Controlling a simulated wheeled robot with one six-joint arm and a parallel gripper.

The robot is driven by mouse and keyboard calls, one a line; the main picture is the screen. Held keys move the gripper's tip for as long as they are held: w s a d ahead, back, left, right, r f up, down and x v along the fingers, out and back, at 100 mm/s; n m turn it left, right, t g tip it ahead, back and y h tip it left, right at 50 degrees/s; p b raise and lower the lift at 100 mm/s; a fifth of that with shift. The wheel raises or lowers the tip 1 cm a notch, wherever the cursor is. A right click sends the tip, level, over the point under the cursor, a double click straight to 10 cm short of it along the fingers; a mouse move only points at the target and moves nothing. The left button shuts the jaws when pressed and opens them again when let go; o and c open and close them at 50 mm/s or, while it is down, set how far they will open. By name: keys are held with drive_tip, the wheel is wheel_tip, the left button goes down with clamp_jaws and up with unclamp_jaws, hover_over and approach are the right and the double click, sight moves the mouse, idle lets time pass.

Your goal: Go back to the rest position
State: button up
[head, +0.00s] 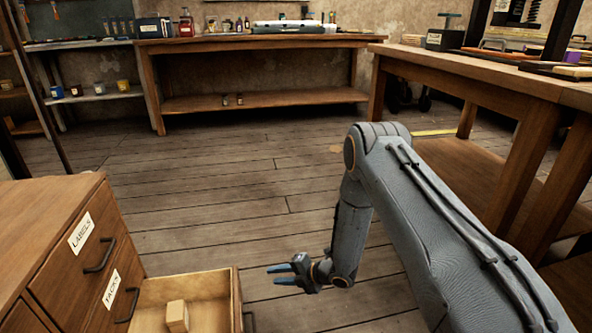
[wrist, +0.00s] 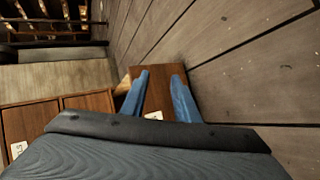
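My gripper (head: 271,275) hangs low over the plank floor in the head view, to the right of the open drawer and apart from it. Its two blue fingers are spread with nothing between them. In the wrist view my gripper (wrist: 160,75) shows the same gap, with a brown wooden surface behind the fingers. The open drawer (head: 236,290) sticks out of the wooden cabinet (head: 60,240) at the lower left. A small pale wooden block (head: 177,316) lies inside it. My arm reaches in from the lower right, bent down at the elbow.
The cabinet has drawer fronts labelled LABELS (head: 80,232) and TACKS (head: 112,289). A wooden workbench (head: 470,80) with a press stands at the right. A long bench (head: 260,42) with bottles and boxes stands at the back. The floor (head: 230,170) between them is clear.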

drive_tip(key=w+r+m+t+h, duration=0.1)
drive_tip(key=w+r+m+h, duration=0.15)
drive_tip(key=r, duration=0.55)
drive_tip(key=w+r+m+h, duration=0.2)
drive_tip(key=r+m, duration=0.2)
drive_tip(key=r, duration=0.3)
drive_tip(key=s+r+m+h, duration=0.3)
drive_tip(key=s+r+m, duration=0.2)
drive_tip(key=r, duration=0.7)
drive_tip(key=s+d+r+m+g, duration=0.2)
drive_tip(key=s+r+m, duration=0.25)
drive_tip(key=s, duration=0.85)
drive_tip(key=s+d+r+m+g+h, duration=0.15)
drive_tip(key=s+r+m, duration=0.35)
drive_tip(key=s, duration=0.7)
drive_tip(key=s+d+r+m+g, duration=0.3)
drive_tip(key=s+r, duration=0.4)
drive_tip(key=s, duration=0.6)
drive_tip(key=d+r+m+p, duration=0.3)
drive_tip(key=d+r+p, duration=0.6)
drive_tip(key=p, duration=0.8)
drive_tip(key=d+r+m+h+p, duration=0.1)
drive_tip(key=d+r+m+p, duration=0.2)
drive_tip(key=d+r+p, duration=0.6)
wheel_tip(320, 180, up, 7)
drive_tip(key=p, duration=0.9)
drive_tip(key=shift+w+d+h, duration=0.15)
drive_tip(key=shift+d+h, duration=0.15)
drive_tip(key=shift+d, duration=0.1)
